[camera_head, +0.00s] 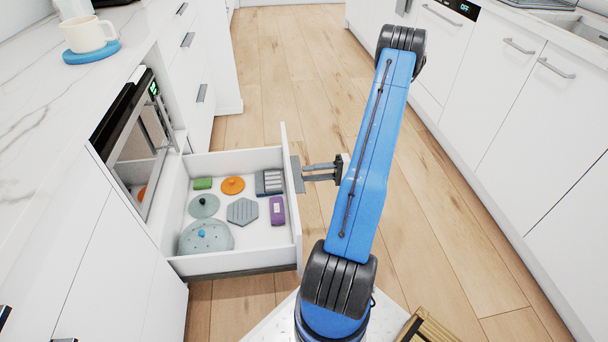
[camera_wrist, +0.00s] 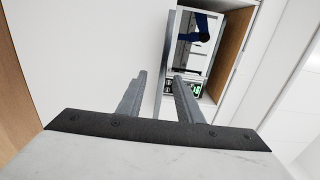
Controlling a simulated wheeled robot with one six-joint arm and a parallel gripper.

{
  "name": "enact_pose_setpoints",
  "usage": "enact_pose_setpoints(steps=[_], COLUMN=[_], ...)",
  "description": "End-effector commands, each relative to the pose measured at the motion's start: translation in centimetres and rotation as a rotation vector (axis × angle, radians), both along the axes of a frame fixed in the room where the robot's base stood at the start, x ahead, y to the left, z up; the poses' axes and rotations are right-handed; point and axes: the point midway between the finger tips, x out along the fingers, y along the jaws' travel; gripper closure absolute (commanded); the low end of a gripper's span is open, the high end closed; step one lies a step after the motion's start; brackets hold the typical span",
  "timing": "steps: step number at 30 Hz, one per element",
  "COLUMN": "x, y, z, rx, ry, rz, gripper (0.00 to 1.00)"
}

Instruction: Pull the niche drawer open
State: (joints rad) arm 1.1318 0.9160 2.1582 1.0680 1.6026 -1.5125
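The niche drawer (camera_head: 226,263) is pulled well out from under the niche on the left, its inside in view. Its grey handle (camera_head: 297,174) is on the outer face of the white drawer front (camera_head: 291,205). My gripper (camera_head: 308,173) is at this handle. In the wrist view my gripper (camera_wrist: 161,77) has its two fingers apart, with a thin grey bar, apparently the handle (camera_wrist: 166,55), running between them. Gaps show on both sides of the bar. The fingertips' contact with it is partly hidden in the head view.
The drawer holds a perforated dome (camera_head: 206,238), a grey hexagon (camera_head: 242,211), a purple block (camera_head: 277,209), an orange lid (camera_head: 233,185) and other items. A cup (camera_head: 87,35) stands on a blue coaster on the left counter. Wooden floor (camera_head: 425,215) is free to the right.

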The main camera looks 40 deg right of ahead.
Motion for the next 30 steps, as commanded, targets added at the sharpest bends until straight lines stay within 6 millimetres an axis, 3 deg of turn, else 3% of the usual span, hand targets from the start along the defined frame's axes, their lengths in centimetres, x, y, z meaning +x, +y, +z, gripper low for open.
enact_pose_setpoints(steps=[18,24,30], x=[-7.0,-8.2,-8.5], y=[-9.7,-11.3,-11.7], z=[-0.1,0.0,0.0], rx=[-0.001,0.001,0.001], ry=[0.001,0.001,0.001], rz=[-0.003,-0.002,-0.001], gripper=[0.67,0.67,0.67])
